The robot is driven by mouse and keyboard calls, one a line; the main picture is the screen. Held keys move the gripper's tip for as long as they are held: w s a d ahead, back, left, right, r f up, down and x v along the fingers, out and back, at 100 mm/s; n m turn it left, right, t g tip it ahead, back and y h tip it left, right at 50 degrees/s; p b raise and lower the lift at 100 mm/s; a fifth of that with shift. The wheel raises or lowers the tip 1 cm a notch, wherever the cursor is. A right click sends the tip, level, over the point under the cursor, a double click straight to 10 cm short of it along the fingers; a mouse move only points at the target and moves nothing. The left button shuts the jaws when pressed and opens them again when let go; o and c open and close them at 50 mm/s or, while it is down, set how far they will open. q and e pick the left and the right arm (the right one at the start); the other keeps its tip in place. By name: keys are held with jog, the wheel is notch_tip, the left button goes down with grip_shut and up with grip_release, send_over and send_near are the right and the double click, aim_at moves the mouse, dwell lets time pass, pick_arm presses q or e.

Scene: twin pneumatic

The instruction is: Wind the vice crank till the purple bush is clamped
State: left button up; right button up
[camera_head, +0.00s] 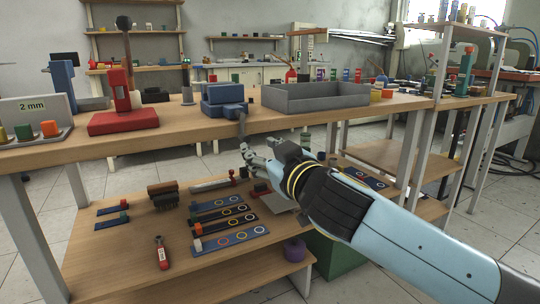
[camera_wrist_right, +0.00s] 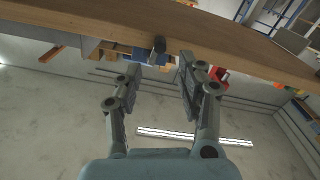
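The blue vice (camera_head: 223,95) stands at the front edge of the upper bench. Its grey crank (camera_head: 241,124) hangs out over that edge. No purple bush can be made out in the vice jaws from here. My right gripper (camera_head: 246,152) is just below the crank, in front of the bench edge. In the right wrist view its two fingers (camera_wrist_right: 160,70) are spread. The end of the crank (camera_wrist_right: 159,44) shows near the gap between the fingertips, and nothing is held. Contact cannot be told. My left gripper is out of view.
A grey open tray (camera_head: 315,97) stands right of the vice, and a red press (camera_head: 122,120) stands left. The bench's front edge (camera_wrist_right: 225,48) is close to the fingers.

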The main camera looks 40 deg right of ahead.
jog(key=shift+v, duration=1.7)
jog(key=s+d+f+m+g, duration=0.1)
jog(key=s+f+g, duration=0.25)
jog(key=f, duration=0.75)
jog(key=s+f+g, duration=0.3)
jog(key=s+f, duration=0.2)
jog(key=f, duration=0.7)
jog(key=s+d+f+m+g, duration=0.1)
jog(key=s+f+g, duration=0.25)
jog(key=f, duration=0.75)
jog(key=s+a+f+n+g+y, duration=0.15)
jog(key=s+f+g, duration=0.25)
jog(key=s+f, duration=0.7)
jog(key=s+a+f+g+y, duration=0.1)
jog(key=s+a+f+g, duration=0.2)
jog(key=s+f, duration=0.9)
pick_arm(q)
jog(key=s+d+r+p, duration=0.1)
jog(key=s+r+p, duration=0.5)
jog(key=p, duration=0.6)
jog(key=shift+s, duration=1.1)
pick_arm(e)
jog(key=s+a+r, duration=0.1)
jog(key=s+r, duration=0.9)
jog(key=s, duration=0.1)
jog(key=shift+s+a+r, duration=0.15)
jog(key=shift+s+r, duration=0.05)
jog(key=shift+s, duration=0.15)
